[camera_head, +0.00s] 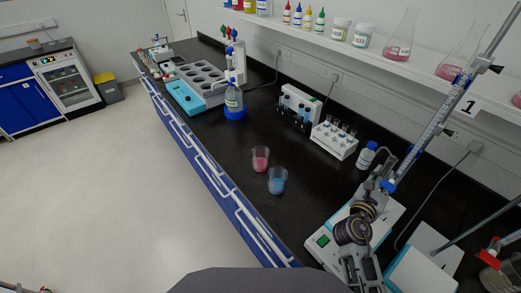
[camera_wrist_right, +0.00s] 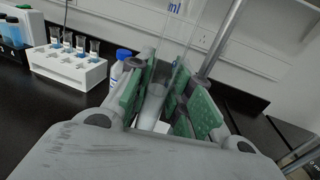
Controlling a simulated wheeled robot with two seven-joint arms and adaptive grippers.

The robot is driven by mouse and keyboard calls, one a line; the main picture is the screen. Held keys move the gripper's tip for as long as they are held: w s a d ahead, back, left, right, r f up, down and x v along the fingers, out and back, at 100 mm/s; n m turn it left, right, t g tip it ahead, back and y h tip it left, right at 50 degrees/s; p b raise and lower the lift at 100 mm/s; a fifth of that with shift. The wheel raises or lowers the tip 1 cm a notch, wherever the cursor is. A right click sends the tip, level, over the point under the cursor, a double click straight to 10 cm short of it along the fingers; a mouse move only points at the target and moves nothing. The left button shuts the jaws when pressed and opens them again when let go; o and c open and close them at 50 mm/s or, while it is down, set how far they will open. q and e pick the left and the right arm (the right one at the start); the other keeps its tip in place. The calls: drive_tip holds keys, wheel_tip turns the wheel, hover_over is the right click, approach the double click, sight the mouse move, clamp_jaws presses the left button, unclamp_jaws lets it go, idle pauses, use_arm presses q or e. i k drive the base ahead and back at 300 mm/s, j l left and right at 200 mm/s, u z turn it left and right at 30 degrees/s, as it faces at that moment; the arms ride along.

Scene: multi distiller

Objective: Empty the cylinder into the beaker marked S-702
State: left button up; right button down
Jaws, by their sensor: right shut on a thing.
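My right gripper (camera_head: 376,188) is over the right part of the bench. In the right wrist view its green-padded fingers (camera_wrist_right: 166,98) are shut on a clear, pale tube-like thing, which I take to be the cylinder (camera_wrist_right: 154,103). Most of it is hidden by the fingers, and its contents cannot be made out. Two small beakers stand upright on the black bench, left of my right gripper: one with pink liquid (camera_head: 260,159) and one with blue liquid (camera_head: 277,182). No marking S-702 is readable on either. My left gripper is not in view.
A graduated glass tube (camera_head: 433,127) on a stand rises just right of my right gripper. The bench around the beakers is clear.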

sight(260, 153)
drive_tip(key=k+j, duration=0.75)
drive_tip(key=j, duration=0.25)
